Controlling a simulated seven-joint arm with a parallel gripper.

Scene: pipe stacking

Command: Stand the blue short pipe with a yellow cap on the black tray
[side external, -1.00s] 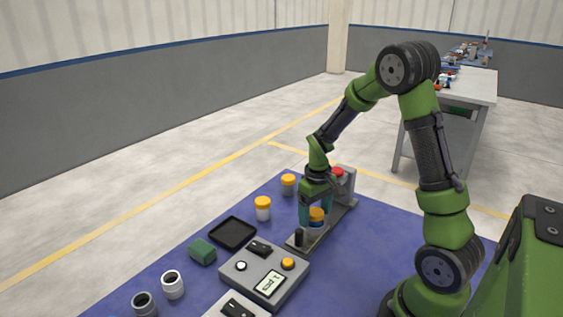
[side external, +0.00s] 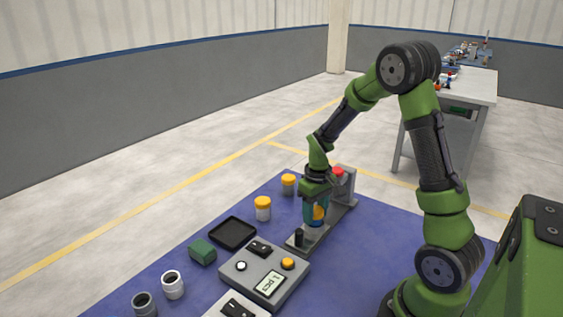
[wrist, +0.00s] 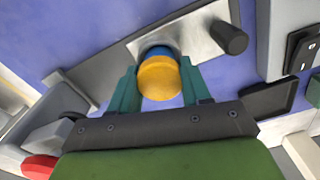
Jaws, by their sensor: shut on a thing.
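The blue short pipe with a yellow cap (side external: 319,214) is between the fingers of my gripper (side external: 316,212), over the grey metal fixture. In the wrist view the yellow cap (wrist: 159,79) faces the camera, with a bit of blue pipe (wrist: 157,52) behind it. My gripper (wrist: 157,88) has a teal finger on each side of the cap and is shut on the pipe. I cannot tell whether the pipe still touches the fixture.
A control box with a display (side external: 264,273), a green block (side external: 203,251) and two open pipes (side external: 173,284) (side external: 144,304) are nearer.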

